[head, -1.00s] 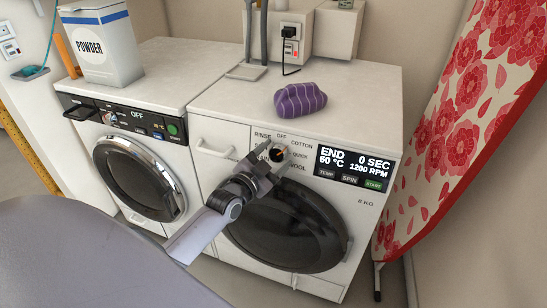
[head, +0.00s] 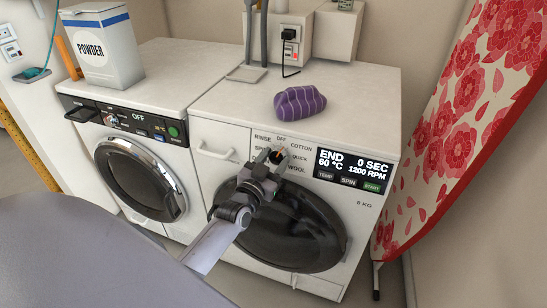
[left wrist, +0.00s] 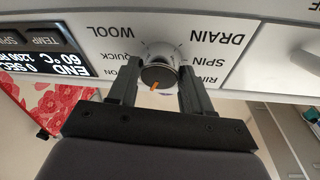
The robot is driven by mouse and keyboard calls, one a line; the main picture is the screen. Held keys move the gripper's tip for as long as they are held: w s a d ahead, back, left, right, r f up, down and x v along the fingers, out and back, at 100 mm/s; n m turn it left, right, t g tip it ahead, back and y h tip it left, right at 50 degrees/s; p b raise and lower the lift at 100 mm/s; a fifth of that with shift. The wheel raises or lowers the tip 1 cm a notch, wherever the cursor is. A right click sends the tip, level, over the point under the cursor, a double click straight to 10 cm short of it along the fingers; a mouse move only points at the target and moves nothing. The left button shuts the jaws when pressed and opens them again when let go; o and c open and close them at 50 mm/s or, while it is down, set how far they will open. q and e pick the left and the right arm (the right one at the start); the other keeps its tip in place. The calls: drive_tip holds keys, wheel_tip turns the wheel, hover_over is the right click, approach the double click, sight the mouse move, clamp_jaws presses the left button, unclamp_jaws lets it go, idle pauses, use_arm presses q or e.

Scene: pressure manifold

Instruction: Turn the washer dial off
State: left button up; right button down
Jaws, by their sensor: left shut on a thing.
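In the left wrist view, which is upside down, the mark points down and slightly left; the label nearest that end is hidden. The OFF label shows just above the dial in the head view. My left gripper (left wrist: 159,88) has one finger on each side of the dial and is shut on it; it also shows in the head view (head: 272,157). My right gripper is out of view.
The washer's display (head: 350,168) reads END, 0 SEC, 60 °C, 1200 RPM, with buttons below it. A purple striped cloth bundle (head: 300,102) lies on top. A second machine (head: 150,65) with a powder box (head: 103,55) stands left. A floral ironing board (head: 470,120) leans at right.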

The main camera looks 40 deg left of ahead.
use_arm(q)
drive_tip(key=shift+d+n+y, duration=0.1)
drive_tip(key=shift+n+y, duration=0.4)
drive_tip(key=shift+n, duration=0.5)
drive_tip(key=shift+n+y+p, duration=0.5)
drive_tip(key=shift+n, duration=1.2)
drive_tip(key=o, duration=1)
drive_tip(key=shift+o, duration=0.2)
drive_tip(key=v, duration=0.7)
drive_tip(key=shift+d+p, duration=0.2)
drive_tip(key=shift+p, duration=0.2)
